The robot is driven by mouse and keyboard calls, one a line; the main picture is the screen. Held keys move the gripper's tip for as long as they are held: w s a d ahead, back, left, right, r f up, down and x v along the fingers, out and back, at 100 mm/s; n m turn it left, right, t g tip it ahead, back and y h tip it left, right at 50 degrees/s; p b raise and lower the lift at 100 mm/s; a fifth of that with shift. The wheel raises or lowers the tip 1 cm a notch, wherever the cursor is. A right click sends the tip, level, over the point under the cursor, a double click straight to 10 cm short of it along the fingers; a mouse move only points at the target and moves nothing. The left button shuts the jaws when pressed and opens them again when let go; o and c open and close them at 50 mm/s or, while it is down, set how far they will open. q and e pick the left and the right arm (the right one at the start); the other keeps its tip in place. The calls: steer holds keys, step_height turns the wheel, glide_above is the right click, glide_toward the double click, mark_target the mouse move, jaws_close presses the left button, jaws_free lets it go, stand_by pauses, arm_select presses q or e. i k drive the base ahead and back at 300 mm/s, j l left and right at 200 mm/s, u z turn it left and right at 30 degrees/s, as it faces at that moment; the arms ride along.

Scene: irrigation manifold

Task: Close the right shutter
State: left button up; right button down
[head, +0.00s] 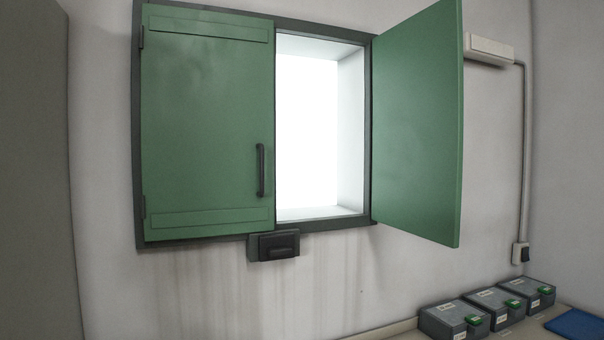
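The right shutter (416,125) is a green panel hinged on the right side of the dark window frame (367,130). It stands open, swung out from the wall toward me, and its free edge is at the right. Its handle is not visible from here. The left shutter (205,120) is green with a dark vertical handle (261,170) near its right edge, and it lies closed over the left half of the window. The bright opening (307,125) shows between the two shutters. Neither of my grippers is in view.
A dark latch box (274,245) sits under the frame's lower edge. A pale wall box (488,50) with conduit and a switch (520,253) are at right. Several grey cases (454,319) with green latches and a blue mat (576,325) lie on the bench at lower right.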

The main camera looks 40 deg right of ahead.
mark_target(418, 63)
steer(key=k+l, duration=0.1)
steer(key=l, duration=0.5)
steer(key=k+l, duration=0.1)
steer(key=l, duration=0.5)
steer(key=k+l, duration=0.1)
steer(key=l, duration=0.45)
steer(key=k+l, duration=0.1)
steer(key=l, duration=0.5)
steer(key=k+l, duration=0.1)
steer(key=l, duration=0.5)
steer(key=k+l, duration=0.1)
steer(key=l, duration=0.5)
steer(key=k+l+z, duration=0.1)
steer(key=l, duration=0.5)
steer(key=i+l+z, duration=0.1)
steer(key=z, duration=0.3)
